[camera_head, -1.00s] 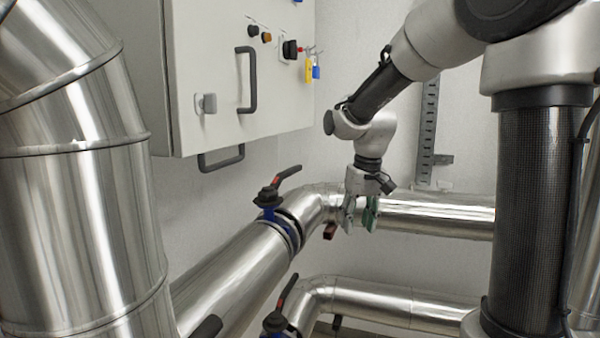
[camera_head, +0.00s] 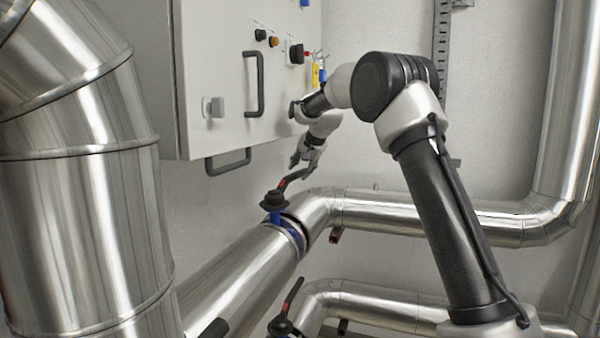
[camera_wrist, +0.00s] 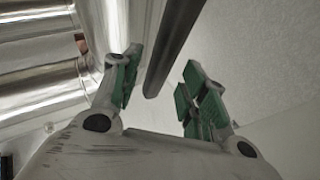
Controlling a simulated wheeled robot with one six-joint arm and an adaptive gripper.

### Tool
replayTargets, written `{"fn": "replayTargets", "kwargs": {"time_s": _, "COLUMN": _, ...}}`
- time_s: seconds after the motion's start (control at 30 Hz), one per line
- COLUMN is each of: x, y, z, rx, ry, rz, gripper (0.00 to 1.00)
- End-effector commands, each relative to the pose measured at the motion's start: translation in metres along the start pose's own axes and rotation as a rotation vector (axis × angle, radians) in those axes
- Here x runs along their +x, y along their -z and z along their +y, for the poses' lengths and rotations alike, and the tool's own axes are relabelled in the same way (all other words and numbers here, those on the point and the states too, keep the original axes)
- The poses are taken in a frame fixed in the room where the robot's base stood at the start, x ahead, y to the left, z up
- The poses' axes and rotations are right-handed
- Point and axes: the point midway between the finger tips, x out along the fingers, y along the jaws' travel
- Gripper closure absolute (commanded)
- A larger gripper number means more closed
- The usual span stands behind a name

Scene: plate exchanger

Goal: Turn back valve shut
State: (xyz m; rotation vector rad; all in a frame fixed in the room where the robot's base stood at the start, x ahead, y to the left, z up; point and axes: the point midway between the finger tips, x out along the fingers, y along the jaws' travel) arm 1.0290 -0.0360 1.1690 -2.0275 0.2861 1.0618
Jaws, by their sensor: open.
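The back valve (camera_head: 274,203) sits on the upper steel pipe, with a black hub, a blue body and a black lever (camera_head: 297,177) with a red mark. The lever slants up to the right, toward my gripper (camera_head: 305,162). In the wrist view my gripper (camera_wrist: 158,98) is open, with green pads on both fingers. The dark lever (camera_wrist: 172,50) shows in the gap between the fingers, nearer the left one in the picture. I cannot tell whether either pad touches it. A second valve (camera_head: 281,326) with a black and red lever is lower in front.
A grey cabinet (camera_head: 225,70) with a handle (camera_head: 253,85), knobs and padlocks stands close behind my gripper. Steel pipes (camera_head: 430,215) run right along the wall. A large insulated pipe (camera_head: 85,230) fills the left side.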

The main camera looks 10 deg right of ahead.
Motion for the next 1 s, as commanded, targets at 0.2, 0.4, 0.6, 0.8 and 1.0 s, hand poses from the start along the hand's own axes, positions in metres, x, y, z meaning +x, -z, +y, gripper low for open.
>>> {"fn": "replayTargets", "kwargs": {"time_s": 0.2, "x": 0.02, "y": 0.0, "z": 0.0, "rx": -0.001, "ry": 0.0, "rz": 0.0, "gripper": 0.57}}
{"fn": "replayTargets", "kwargs": {"time_s": 0.4, "x": 0.022, "y": 0.0, "z": 0.0, "rx": -0.002, "ry": 0.0, "rz": 0.0, "gripper": 0.57}}
{"fn": "replayTargets", "kwargs": {"time_s": 0.6, "x": 0.022, "y": 0.0, "z": 0.0, "rx": -0.002, "ry": 0.0, "rz": 0.0, "gripper": 0.8}}
{"fn": "replayTargets", "kwargs": {"time_s": 0.8, "x": 0.022, "y": 0.0, "z": 0.0, "rx": -0.002, "ry": 0.0, "rz": 0.0, "gripper": 1.0}}
{"fn": "replayTargets", "kwargs": {"time_s": 1.0, "x": 0.021, "y": -0.001, "z": 0.001, "rx": 0.003, "ry": -0.003, "rz": 0.004, "gripper": 1.0}}
